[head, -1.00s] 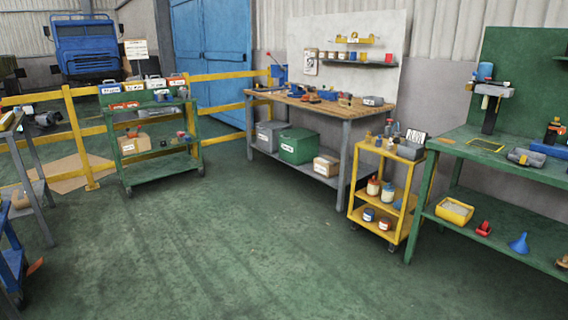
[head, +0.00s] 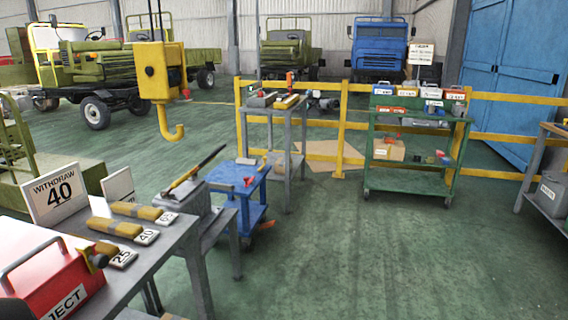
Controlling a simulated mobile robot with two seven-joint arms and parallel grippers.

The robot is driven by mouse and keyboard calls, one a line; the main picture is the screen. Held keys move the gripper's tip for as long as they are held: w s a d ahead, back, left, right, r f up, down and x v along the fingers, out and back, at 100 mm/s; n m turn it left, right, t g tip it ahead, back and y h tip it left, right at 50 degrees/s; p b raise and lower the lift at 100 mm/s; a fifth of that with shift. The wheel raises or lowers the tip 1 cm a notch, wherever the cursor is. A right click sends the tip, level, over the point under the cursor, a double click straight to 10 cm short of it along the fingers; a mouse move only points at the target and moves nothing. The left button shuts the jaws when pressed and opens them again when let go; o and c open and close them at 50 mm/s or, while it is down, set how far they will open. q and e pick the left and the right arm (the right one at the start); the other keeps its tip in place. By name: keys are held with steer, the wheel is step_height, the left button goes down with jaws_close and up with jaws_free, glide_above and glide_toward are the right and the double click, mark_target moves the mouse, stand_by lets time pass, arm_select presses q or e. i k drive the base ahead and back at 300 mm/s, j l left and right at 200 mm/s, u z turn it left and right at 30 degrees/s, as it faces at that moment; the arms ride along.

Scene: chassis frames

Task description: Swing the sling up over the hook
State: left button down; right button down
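A yellow crane hook (head: 172,122) hangs below a yellow hook block (head: 160,72) at the upper left of the head view, in front of the parked trucks. It is empty, with its open side up. Rolled yellow slings (head: 137,211) lie on the grey table (head: 160,262) at the lower left, beside number tags that seem to read 25, 40 and 63. A white sign (head: 55,194) reading "WITHDRAW 40" stands behind them. Neither of my grippers can be made out.
A red box (head: 58,280) with a handle sits at the table's near left. A grey stand (head: 195,198) and a blue cart (head: 243,183) stand beyond the table. A green shelf cart (head: 408,187) stands before the yellow railing (head: 342,120). The green floor at right centre is clear.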

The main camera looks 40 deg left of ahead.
mark_target(212, 156)
steer(key=i+j+u, duration=0.1)
steer(key=i+u, duration=0.3)
steer(key=i, duration=0.2)
steer(key=i+l+u, duration=0.1)
steer(key=i+u, duration=0.3)
steer(key=i, duration=0.2)
steer(key=i+u, duration=0.45)
steer(key=i, duration=0.7)
steer(key=l+z, duration=0.1)
steer(key=z, duration=7.95)
